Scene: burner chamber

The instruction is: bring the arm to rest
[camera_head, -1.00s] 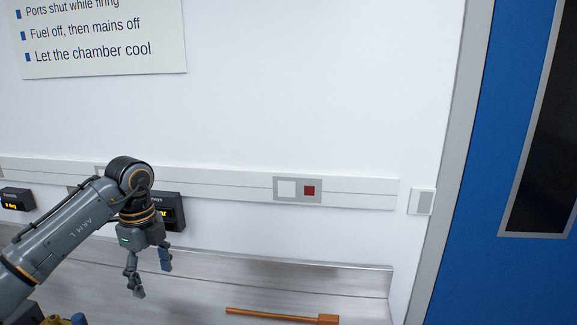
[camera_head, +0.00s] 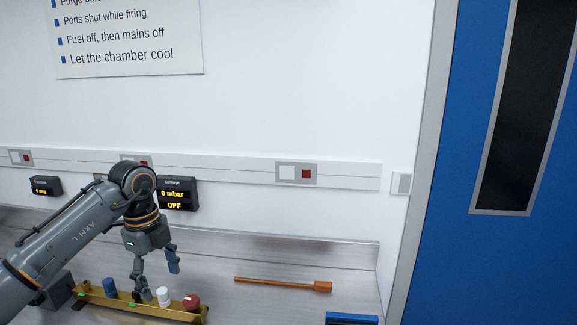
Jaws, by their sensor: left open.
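My left gripper (camera_head: 158,272) shows in the head view at the lower left, with its arm coming in from the left edge. Its two fingers point down and stand apart, with nothing between them. The fingers hang over or in front of a yellow tray (camera_head: 135,308) on the bench. I cannot tell whether they touch the tray or the pieces on it. My right gripper is out of the picture.
The tray bears a blue piece (camera_head: 109,287), a white piece (camera_head: 163,296) and a red knob (camera_head: 192,302). An orange-brown tool (camera_head: 285,284) lies on the metal bench (camera_head: 255,262). A blue item (camera_head: 352,319) sits at the front right. A black display (camera_head: 177,194) reads "0 mbar OFF".

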